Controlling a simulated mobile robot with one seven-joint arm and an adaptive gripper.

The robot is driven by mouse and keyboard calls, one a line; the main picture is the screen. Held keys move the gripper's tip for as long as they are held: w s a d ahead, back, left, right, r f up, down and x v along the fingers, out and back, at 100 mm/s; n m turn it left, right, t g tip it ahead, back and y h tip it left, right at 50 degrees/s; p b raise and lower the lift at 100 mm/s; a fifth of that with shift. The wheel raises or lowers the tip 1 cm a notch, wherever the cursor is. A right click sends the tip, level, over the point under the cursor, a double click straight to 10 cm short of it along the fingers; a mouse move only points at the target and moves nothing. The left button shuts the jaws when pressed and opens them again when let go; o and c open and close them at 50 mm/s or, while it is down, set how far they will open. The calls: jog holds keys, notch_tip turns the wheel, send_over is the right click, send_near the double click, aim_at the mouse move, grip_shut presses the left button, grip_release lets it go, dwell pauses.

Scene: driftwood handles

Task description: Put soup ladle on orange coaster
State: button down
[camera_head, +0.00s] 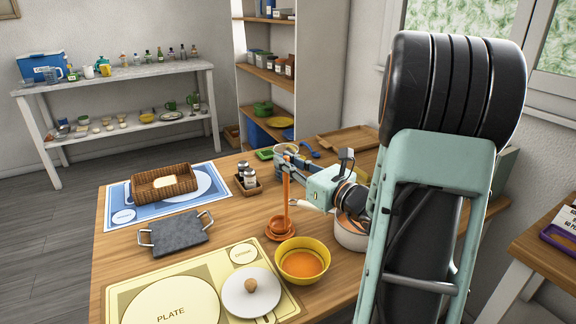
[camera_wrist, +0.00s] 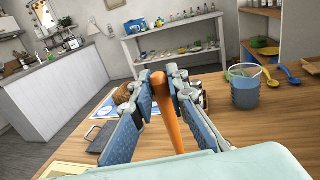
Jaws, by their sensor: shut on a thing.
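The orange soup ladle (camera_head: 287,198) stands nearly upright over the wooden table, its bowl end low, just left of a yellow bowl. My gripper (camera_head: 287,160) is shut on the upper part of its handle. The handle also shows between my fingers in the wrist view (camera_wrist: 167,112). An orange-brown round rim (camera_head: 281,238) shows under the ladle's bowl and looks like the orange coaster. The ladle's bowl overlaps it, and I cannot tell whether they touch. In the wrist view the ladle's lower end is hidden.
A yellow bowl (camera_head: 303,261) with orange contents is close in front. A white pot (camera_head: 350,232) stands to the right. A shaker caddy (camera_head: 247,182), a stone tray (camera_head: 178,234) and a wicker basket (camera_head: 164,186) are to the left.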

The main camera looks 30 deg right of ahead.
jog(key=shift+f, duration=0.15)
jog(key=c, duration=1.9)
grip_release()
jog(key=shift+s+d+r, duration=0.1)
jog(key=shift+s+r, duration=0.15)
jog(key=v, duration=1.1)
jog(key=shift+s, duration=0.3)
